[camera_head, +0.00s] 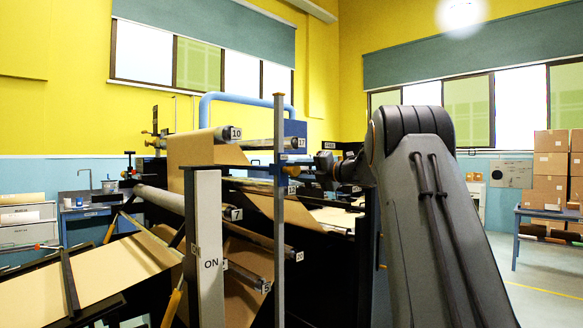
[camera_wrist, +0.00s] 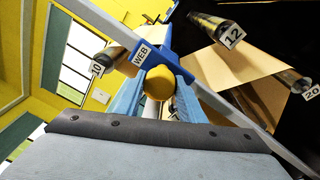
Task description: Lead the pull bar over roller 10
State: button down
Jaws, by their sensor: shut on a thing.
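Roller 10 (camera_head: 217,134) sits high in the machine in the head view, its numbered end towards me. Kraft paper (camera_head: 182,152) shows at its left side and below it; how far it wraps is unclear. A blue piece tagged WEB sits at this end; the rest of the bar is hidden. Roller 10 (camera_wrist: 117,58) lies left of the grip there.
A grey upright post (camera_head: 279,230) stands close to my gripper and crosses the wrist view diagonally. Roller 12 (camera_wrist: 214,27) and roller 20 (camera_wrist: 291,79) lie right of the grip, with kraft paper (camera_wrist: 247,80) by them. An ON-marked post (camera_head: 208,235) stands in front.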

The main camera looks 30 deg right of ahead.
jog(key=w+d+f+b, duration=0.2)
jog(key=d+f+b, duration=0.4)
jog(key=f, duration=0.6)
jog(key=shift+w+d, duration=0.15)
jog(key=shift+d, duration=0.3)
jog(key=shift+f, duration=0.15)
